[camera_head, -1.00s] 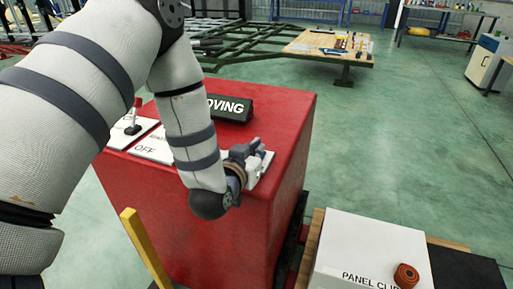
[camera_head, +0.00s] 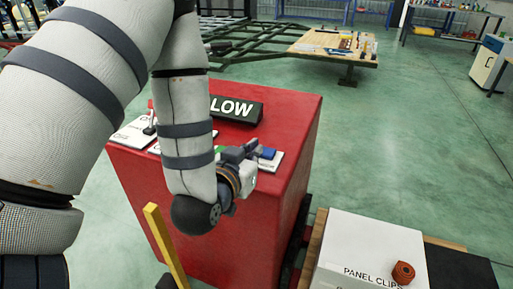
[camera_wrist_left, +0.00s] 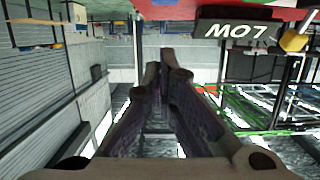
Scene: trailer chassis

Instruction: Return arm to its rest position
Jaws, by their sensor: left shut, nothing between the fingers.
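My left arm comes in from the left and bends down over a red control box (camera_head: 265,215). My left gripper (camera_head: 250,152) is just above the box's top, near its right side, and looks apart from it, though the contact line is partly hidden. In the left wrist view its fingers (camera_wrist_left: 163,72) are shut together with nothing between them. A black display (camera_head: 238,110) on the box reads "LOW"; it also shows upside down in the left wrist view (camera_wrist_left: 238,30). White control plates on the box are partly covered by my arm. My right gripper is not in view.
A white "PANEL CLIPS" box (camera_head: 365,245) with a red roll (camera_head: 403,272) stands at the lower right. A yellow bar (camera_head: 165,245) rises before the red box. A green frame (camera_head: 260,42) and a wooden-topped table (camera_head: 335,45) stand behind.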

